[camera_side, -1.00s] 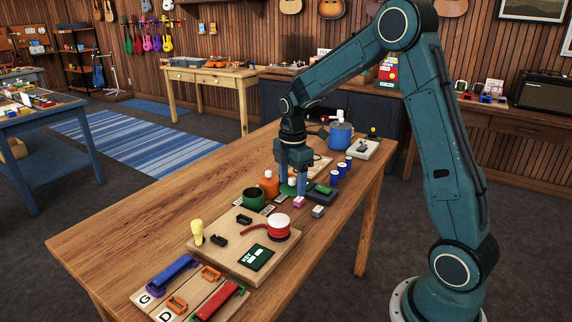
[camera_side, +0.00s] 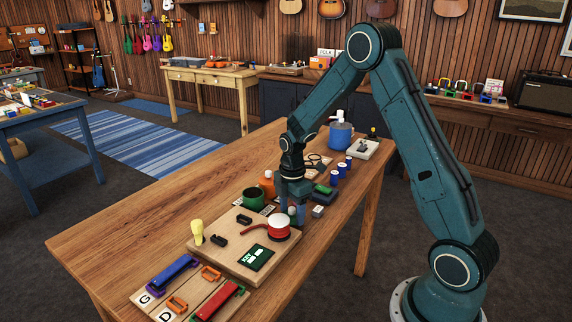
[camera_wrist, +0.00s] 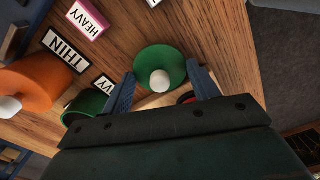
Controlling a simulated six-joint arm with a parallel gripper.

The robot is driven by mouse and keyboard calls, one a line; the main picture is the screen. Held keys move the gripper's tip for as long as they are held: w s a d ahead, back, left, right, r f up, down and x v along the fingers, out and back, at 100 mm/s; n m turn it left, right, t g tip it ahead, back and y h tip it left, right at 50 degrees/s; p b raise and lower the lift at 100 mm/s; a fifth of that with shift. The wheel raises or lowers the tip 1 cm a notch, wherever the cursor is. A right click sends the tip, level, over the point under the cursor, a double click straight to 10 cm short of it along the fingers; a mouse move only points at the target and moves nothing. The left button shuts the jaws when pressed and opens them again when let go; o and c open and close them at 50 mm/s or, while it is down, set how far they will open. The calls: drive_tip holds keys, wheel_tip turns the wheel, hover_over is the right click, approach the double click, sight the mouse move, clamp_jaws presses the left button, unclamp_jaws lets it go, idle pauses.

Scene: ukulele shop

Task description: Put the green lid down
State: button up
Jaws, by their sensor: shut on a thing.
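A green lid (camera_wrist: 158,62) with a white knob is between the blue fingers of my gripper (camera_wrist: 163,84) in the wrist view. My gripper is shut on it. In the side view my gripper (camera_side: 293,208) is low over the table, just right of the green pot and behind the red-and-white spool; the white knob shows between the fingers. Whether the lid touches the table is hard to tell. The green pot (camera_side: 253,198) stands open at left; part of it also shows in the wrist view (camera_wrist: 88,102).
An orange pot (camera_side: 267,181) with a white knob stands behind the green pot. Label cards reading THIN (camera_wrist: 66,50) and HEAVY (camera_wrist: 88,17) lie nearby.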

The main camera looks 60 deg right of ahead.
sight(292, 208)
drive_tip(key=shift+f, duration=0.6)
drive_tip(key=shift+f, duration=0.15)
drive_tip(key=o, duration=0.9)
drive_tip(key=shift+o, duration=0.2)
wheel_tip(292, 208, up, 12)
drive_tip(key=shift+f, duration=0.1)
drive_tip(key=shift+r, duration=0.3)
